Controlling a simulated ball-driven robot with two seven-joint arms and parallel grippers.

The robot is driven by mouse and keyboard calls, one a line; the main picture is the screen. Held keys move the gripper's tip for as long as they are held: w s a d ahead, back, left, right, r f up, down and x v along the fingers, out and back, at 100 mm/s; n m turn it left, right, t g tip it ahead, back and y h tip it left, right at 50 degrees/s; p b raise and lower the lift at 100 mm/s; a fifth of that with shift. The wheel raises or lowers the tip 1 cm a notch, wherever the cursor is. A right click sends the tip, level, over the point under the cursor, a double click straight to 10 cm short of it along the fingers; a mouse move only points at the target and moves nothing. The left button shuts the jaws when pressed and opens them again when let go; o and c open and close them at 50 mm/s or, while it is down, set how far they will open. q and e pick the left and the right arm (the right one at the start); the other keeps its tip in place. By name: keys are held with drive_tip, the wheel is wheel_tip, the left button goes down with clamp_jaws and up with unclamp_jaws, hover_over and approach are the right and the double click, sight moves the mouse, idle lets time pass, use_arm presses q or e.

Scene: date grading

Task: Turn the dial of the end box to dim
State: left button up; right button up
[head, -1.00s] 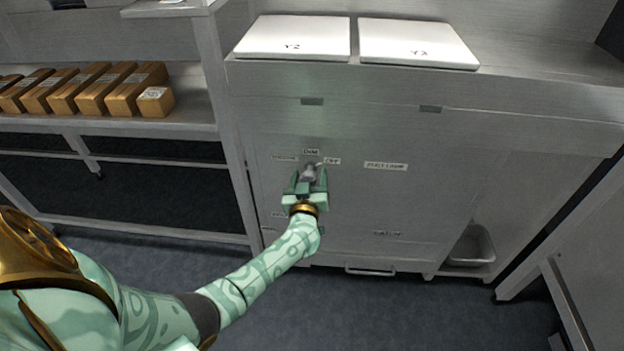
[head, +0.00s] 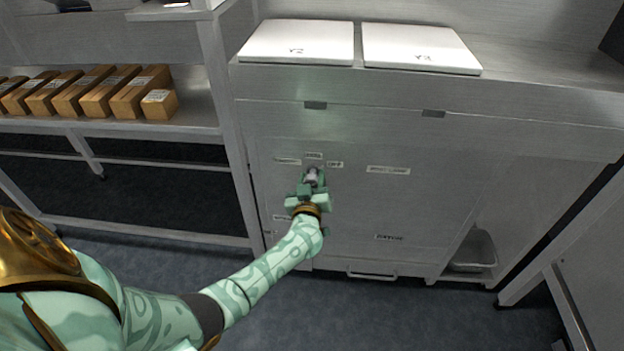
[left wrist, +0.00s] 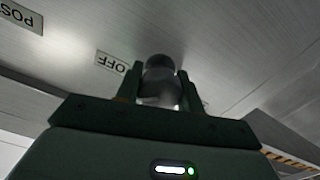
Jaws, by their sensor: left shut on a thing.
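The grey dial (head: 311,174) is on the front panel of the metal end box (head: 370,210). Small labels sit around it: one directly above (head: 314,155), an OFF label (head: 335,164) to its right and another (head: 287,161) to its left. My left gripper (head: 312,182) is shut on the dial, one finger on each side. In the left wrist view the dial (left wrist: 160,82) stands between the fingers, with the OFF label (left wrist: 111,62) beside it. The dial's pointer is hidden, so its setting cannot be told. My right gripper is not in view.
Two white lids, Y2 (head: 297,42) and Y3 (head: 420,49), lie on top of the box. A shelf at the left holds several brown boxes (head: 88,95).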

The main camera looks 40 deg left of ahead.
use_arm(q)
drive_tip(key=n, duration=0.7)
drive_tip(key=shift+f+n, duration=0.1)
drive_tip(key=shift+n, duration=0.2)
drive_tip(key=shift+d+n, duration=0.1)
drive_tip(key=shift+n, duration=1.4)
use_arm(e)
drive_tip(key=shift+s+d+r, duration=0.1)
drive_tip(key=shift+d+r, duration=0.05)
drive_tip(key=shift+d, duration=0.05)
use_arm(q)
drive_tip(key=o, duration=1)
drive_tip(key=p+v, duration=0.5)
drive_tip(key=v, duration=1.1)
drive_tip(key=shift+s+p, duration=0.25)
drive_tip(key=shift+p, duration=0.05)
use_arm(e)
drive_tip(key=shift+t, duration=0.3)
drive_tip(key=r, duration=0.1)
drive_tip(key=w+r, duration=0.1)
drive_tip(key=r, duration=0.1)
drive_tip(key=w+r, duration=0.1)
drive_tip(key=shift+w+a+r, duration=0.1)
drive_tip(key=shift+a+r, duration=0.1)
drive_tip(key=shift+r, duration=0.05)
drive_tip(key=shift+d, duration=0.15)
